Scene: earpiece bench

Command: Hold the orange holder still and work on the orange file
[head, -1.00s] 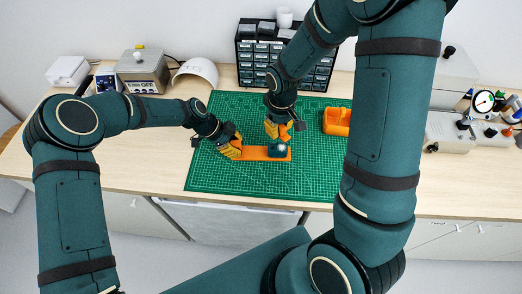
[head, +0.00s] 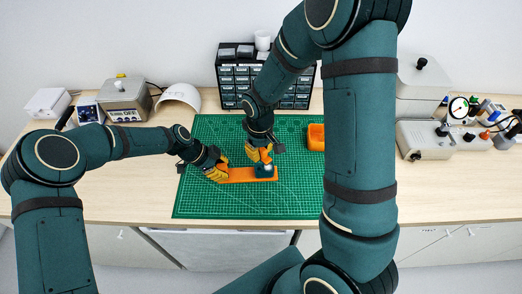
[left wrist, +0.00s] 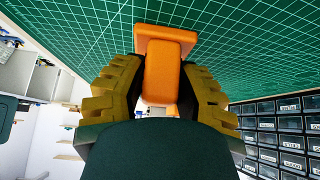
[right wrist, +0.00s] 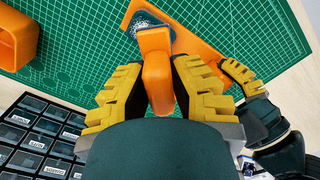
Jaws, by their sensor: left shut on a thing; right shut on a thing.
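The orange holder (head: 243,174) is a flat strip lying on the green mat. My left gripper (head: 218,173) is shut on its left end; the left wrist view shows the orange grip of the holder (left wrist: 162,75) between the fingers. A dark teal piece (head: 264,171) sits at the holder's right end. My right gripper (head: 260,156) is above that end, shut on the orange file (right wrist: 157,85), whose handle shows between the fingers in the right wrist view. The file's head is over a grey speckled surface (right wrist: 148,20) at the holder's end; I cannot tell if they touch.
An orange bin (head: 316,137) stands on the green mat (head: 300,195) to the right. A dark drawer cabinet (head: 236,82) stands behind the mat. Boxes and instruments stand at the back left and right. The mat's front part is clear.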

